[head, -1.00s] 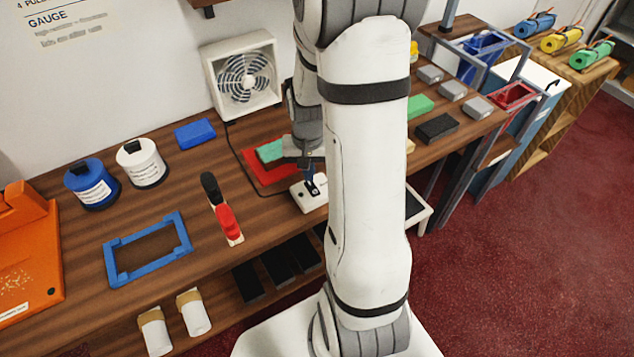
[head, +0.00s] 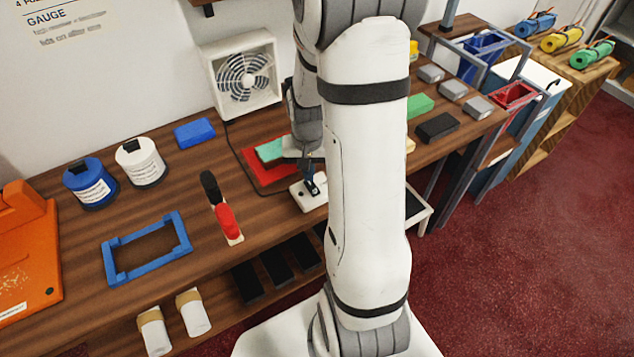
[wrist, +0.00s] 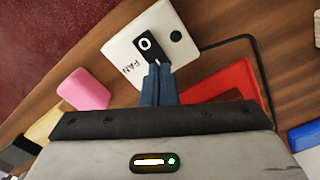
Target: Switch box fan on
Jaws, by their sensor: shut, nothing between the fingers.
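The white box fan (head: 243,78) stands upright against the wall at the back of the counter. Its white switch box (head: 303,200) lies on the counter in front of it, partly hidden by my arm. In the wrist view the switch box (wrist: 120,50) carries the word FAN, a black rocker (wrist: 146,46) with a white O mark, and a small dark green dot (wrist: 176,36). My gripper (head: 311,188) is shut and empty over the switch box. In the wrist view its blue fingertips (wrist: 158,66) are at the rocker's near end; I cannot tell whether they touch.
A black cord (wrist: 243,38) runs around a red mat (wrist: 240,78) beside the switch box. A pink block (wrist: 84,88) lies on the other side.

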